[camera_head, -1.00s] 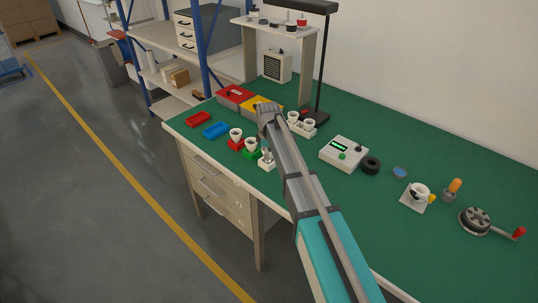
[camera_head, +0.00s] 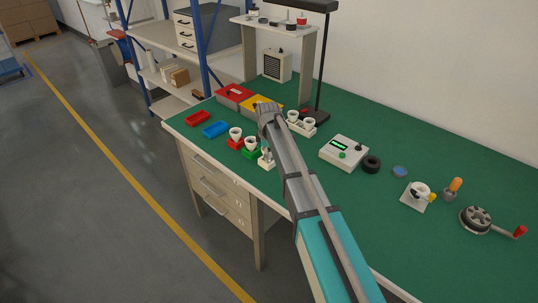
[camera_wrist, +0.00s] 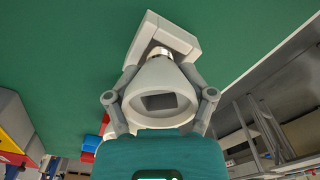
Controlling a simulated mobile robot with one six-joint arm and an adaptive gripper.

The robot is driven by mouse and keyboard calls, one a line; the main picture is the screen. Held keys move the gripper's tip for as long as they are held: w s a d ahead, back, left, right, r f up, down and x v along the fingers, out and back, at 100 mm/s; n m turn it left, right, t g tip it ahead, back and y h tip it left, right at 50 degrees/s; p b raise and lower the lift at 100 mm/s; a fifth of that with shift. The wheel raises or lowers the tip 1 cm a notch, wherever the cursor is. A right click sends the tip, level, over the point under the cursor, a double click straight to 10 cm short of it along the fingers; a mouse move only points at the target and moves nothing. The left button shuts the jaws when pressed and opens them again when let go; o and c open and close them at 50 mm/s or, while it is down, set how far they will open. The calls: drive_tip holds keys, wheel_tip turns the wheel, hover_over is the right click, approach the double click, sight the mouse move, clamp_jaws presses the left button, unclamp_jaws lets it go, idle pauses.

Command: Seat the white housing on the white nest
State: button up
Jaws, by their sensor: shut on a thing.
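The white housing (camera_wrist: 160,92) fills the middle of the wrist view, its wide open end towards the camera. A metal neck (camera_wrist: 161,53) shows at its narrow far end. My gripper (camera_wrist: 160,74) is shut on the housing, one finger at each side. The white nest (camera_wrist: 182,35), a pale block on the green bench, lies right behind the neck. The housing is at the nest, but whether the neck is inside it is hidden.
Blue (camera_head: 215,130) and red (camera_head: 198,118) trays lie farther left. A tester box (camera_head: 343,152) stands right of my arm.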

drive_tip(key=shift+f+b, duration=0.5)
drive_tip(key=shift+f, duration=0.05)
idle(0.7)
drive_tip(key=o, duration=1.1)
